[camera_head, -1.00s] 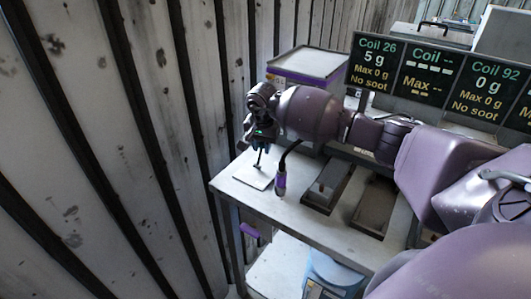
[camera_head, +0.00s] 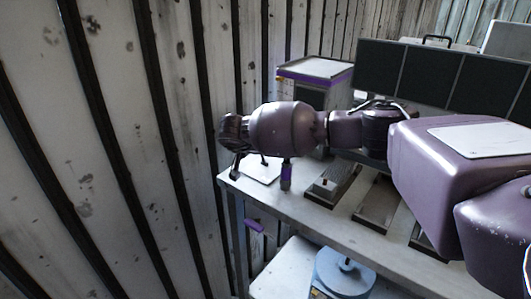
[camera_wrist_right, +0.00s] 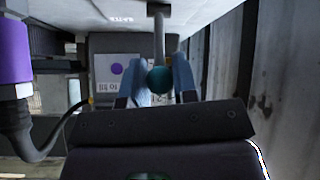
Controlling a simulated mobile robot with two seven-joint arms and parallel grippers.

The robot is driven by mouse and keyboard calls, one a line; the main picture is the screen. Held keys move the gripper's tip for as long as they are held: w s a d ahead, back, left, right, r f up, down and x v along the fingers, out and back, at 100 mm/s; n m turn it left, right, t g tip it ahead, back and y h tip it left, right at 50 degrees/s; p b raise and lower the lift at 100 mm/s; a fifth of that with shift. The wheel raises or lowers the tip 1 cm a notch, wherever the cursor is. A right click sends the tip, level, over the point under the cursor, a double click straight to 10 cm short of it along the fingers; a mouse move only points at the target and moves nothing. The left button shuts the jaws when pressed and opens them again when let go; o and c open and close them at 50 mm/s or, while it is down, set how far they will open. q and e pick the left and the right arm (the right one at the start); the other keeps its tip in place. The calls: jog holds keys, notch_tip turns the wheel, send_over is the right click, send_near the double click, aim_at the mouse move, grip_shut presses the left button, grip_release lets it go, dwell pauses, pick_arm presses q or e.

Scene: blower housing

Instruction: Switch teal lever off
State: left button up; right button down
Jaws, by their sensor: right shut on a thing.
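The teal lever's round knob (camera_wrist_right: 161,79) shows in the right wrist view, at the end of a grey rod that runs to the top of the picture. My right gripper (camera_wrist_right: 162,84) has its two pale blue fingers on either side of the knob and is shut on it. In the head view my right arm reaches in from the right, and its gripper (camera_head: 238,168) is at the left end of the workbench (camera_head: 312,222). The lever cannot be made out there. My left gripper is not in view.
A purple-and-black corded tool (camera_head: 286,175) hangs close to my right wrist. Dark trays (camera_head: 332,184) lie on the bench. A purple-edged box (camera_head: 315,68) and a row of dark screens (camera_head: 430,78) stand behind. A corrugated wall (camera_head: 120,150) is at left.

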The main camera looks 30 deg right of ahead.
jog(key=shift+s+a+f+t+h, duration=0.15)
jog(key=shift+a+t+h, duration=0.35)
jog(key=shift+h, duration=0.5)
jog(key=shift+s+a+f+p, duration=0.1)
jog(key=shift+a+p, duration=0.05)
jog(key=shift+p, duration=0.15)
jog(key=c, duration=0.9)
grip_release()
jog(key=shift+s+a+r, duration=0.2)
jog(key=shift+a+r, duration=0.1)
jog(key=shift+a, duration=0.15)
jog(key=p+v, duration=0.1)
jog(key=v, duration=0.8)
jog(key=shift+s+a+p, duration=0.15)
jog(key=shift+a+p, duration=0.25)
